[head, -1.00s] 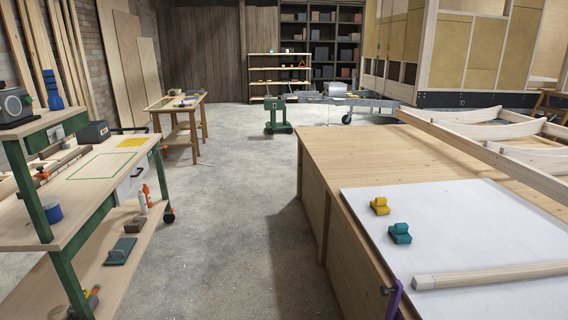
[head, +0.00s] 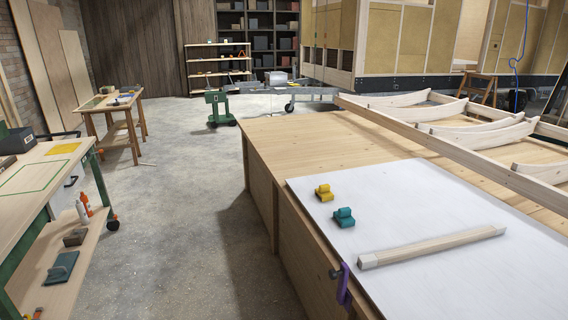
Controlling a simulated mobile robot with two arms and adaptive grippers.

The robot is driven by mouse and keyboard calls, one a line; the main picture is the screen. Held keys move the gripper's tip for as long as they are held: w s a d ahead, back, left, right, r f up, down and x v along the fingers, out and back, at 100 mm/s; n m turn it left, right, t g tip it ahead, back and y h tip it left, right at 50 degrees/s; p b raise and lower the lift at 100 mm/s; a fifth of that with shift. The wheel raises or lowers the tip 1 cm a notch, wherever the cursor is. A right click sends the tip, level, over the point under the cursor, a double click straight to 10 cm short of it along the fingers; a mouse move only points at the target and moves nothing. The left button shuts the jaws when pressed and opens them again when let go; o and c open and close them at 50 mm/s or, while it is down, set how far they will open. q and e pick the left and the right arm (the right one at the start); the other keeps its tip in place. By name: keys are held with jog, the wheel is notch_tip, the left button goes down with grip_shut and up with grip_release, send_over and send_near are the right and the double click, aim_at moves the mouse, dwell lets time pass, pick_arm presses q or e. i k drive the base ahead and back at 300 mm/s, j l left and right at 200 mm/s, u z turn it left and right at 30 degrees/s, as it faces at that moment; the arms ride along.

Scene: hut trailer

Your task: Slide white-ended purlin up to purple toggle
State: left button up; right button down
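The white-ended purlin (head: 432,246) is a pale wooden bar lying on the white sheet (head: 490,285) on the workbench at the right. Both of its ends are white. The purple toggle (head: 344,285) is at the bench's left front edge, just left of and nearer than the purlin's left end. A gap shows between that end and the toggle. Neither of my grippers is in view.
A yellow block (head: 324,193) and a teal block (head: 344,217) sit on the sheet near its left edge. A curved-rib timber frame (head: 470,130) lies at the bench's far right. A green-legged bench (head: 45,185) stands left, with clear concrete floor (head: 175,225) between.

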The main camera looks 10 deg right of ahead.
aim_at(368, 260)
jog(key=z, duration=1.5)
jog(key=i+j, duration=0.15)
jog(key=j+z, duration=0.05)
